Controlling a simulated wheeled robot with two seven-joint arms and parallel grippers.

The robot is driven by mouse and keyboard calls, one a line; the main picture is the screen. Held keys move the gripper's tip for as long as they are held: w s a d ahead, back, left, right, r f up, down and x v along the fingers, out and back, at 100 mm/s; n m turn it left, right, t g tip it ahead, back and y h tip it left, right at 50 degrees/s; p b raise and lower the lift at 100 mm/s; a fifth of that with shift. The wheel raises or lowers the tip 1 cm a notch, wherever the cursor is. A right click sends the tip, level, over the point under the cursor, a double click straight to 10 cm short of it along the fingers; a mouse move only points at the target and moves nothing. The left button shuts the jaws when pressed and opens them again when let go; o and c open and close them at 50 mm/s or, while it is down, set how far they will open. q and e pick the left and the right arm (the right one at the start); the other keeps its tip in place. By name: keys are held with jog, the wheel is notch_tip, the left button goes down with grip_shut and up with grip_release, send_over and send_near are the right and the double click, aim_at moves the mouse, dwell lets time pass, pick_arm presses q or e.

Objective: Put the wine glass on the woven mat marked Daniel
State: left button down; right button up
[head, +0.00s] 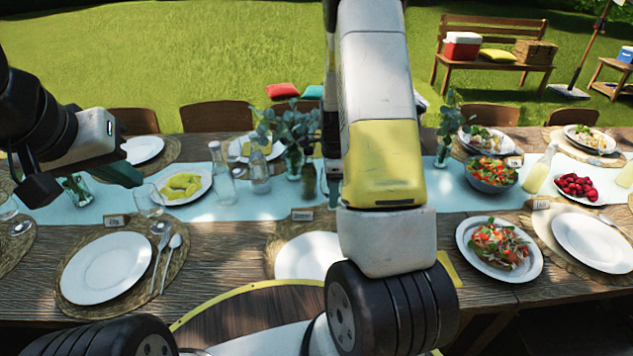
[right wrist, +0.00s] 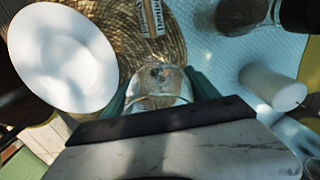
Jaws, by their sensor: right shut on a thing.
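In the right wrist view, my right gripper (right wrist: 157,92) is shut on a clear wine glass (right wrist: 158,100), held between its green fingers. The glass is over the edge of a woven mat (right wrist: 178,45); I cannot tell whether it touches. A name card (right wrist: 151,18) there seems to read Daniel, partly legible. A white plate (right wrist: 62,58) is beside it. In the head view, the front middle woven mat (head: 287,235) carries a card (head: 302,214) too small to read; my right arm hides the right gripper and held glass. My left gripper (head: 82,182) is open, above the table's left side.
A blue runner (head: 430,205) crosses the wooden table, with bottles, a plant vase (head: 292,158) and a salad bowl (head: 491,175) on it. Another wine glass (head: 149,201) stands by the front left plate (head: 106,267). A salad plate (head: 499,249) is at the right.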

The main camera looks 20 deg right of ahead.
jog(key=shift+f, duration=1.75)
jog(key=o, duration=1.5)
jog(key=shift+s+f, duration=0.1)
